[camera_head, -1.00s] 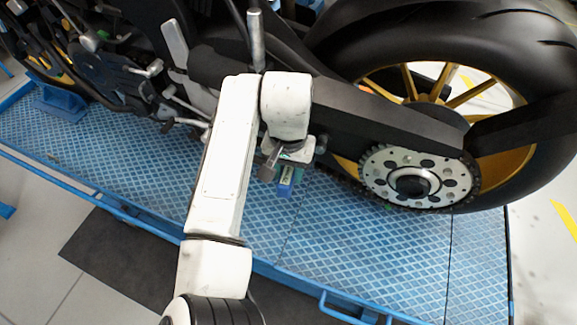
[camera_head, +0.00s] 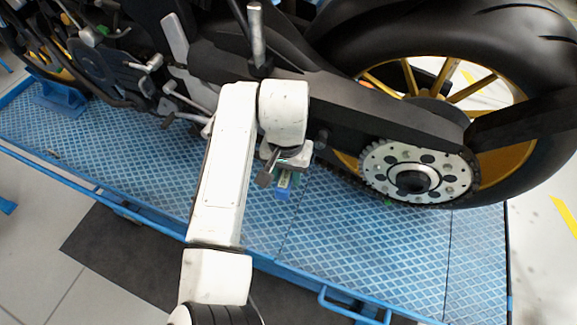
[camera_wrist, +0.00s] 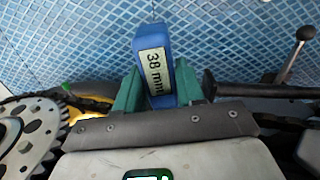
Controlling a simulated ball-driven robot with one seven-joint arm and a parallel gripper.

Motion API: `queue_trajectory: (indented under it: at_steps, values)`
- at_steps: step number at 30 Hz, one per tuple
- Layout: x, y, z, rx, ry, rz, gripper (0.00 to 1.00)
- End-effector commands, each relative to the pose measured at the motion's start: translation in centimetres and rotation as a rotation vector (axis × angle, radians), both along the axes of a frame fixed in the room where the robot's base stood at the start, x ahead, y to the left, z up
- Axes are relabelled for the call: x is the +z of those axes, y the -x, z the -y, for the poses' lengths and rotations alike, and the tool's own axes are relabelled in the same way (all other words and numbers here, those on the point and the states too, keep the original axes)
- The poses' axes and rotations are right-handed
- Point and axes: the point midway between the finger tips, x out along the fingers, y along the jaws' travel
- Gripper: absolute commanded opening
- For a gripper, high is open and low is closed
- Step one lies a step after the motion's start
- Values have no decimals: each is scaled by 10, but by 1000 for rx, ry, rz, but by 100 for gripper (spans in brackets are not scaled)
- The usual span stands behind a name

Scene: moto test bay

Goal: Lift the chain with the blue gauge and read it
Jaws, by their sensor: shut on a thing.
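My gripper (camera_wrist: 158,88) is shut on the blue gauge (camera_wrist: 151,46), with a green finger on either side of it. The gauge is a blue block with a pale label reading "38 mm", turned sideways in the wrist view. In the head view my gripper (camera_head: 287,168) and the gauge (camera_head: 283,193) show small below my white wrist, over the blue platform. The dark chain (camera_wrist: 92,102) shows by the toothed sprocket in the wrist view. The gripper's dark front plate hides its middle stretch, so I cannot tell whether the gauge touches or lifts it.
The silver rear sprocket (camera_head: 414,174) and black rear tyre (camera_head: 430,32) stand to the right. The black swingarm (camera_head: 370,118) runs just behind my gripper. The blue patterned platform (camera_head: 370,255) is clear in front. In the wrist view a lever with a dark knob (camera_wrist: 305,34) stands right.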

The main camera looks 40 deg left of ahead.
Motion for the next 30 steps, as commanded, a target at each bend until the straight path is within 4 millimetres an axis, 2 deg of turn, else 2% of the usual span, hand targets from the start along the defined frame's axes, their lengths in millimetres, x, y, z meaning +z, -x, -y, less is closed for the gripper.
queue_trajectory:
  at_steps: [30]
  values:
    - [0, 54, 13, 1, 1, 0, 2]
